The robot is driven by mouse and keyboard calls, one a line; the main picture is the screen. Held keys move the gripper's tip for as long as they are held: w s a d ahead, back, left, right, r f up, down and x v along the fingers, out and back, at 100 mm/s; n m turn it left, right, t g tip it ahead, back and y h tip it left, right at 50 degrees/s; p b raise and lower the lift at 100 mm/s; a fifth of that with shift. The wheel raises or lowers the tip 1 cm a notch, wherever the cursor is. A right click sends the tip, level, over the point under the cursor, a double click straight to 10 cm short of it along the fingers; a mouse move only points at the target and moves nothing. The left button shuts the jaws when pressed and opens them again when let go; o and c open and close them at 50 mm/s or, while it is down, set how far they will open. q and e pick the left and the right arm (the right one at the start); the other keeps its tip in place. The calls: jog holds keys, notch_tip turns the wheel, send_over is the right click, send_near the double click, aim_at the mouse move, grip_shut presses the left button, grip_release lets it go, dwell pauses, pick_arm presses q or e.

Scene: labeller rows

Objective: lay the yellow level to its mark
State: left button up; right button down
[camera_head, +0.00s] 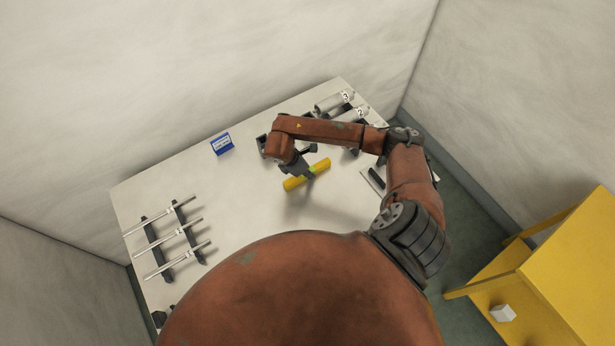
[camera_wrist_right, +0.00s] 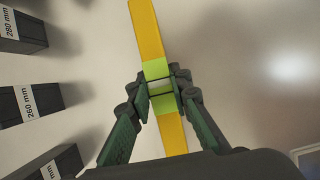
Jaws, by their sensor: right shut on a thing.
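In the right wrist view the level (camera_wrist_right: 148,35) runs from top to bottom between the fingers of my right gripper (camera_wrist_right: 161,88). Its mark cannot be made out in either view. My left gripper is not in view.
On the white table (camera_head: 235,190) are a blue box (camera_head: 222,144), a rack with thin rods (camera_head: 178,236) and pale cylinders (camera_head: 331,103). The table's middle left is clear.

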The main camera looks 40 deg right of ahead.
jog(key=shift+f, duration=0.2)
jog(key=c, duration=1.7)
grip_release()
jog(key=v, duration=1.1)
jog(key=shift+w+a+r, duration=0.1)
jog(key=shift+w+r, duration=0.05)
jog(key=shift+r, duration=0.15)
jog(key=shift+a+r, duration=0.1)
jog(key=shift+r, duration=0.05)
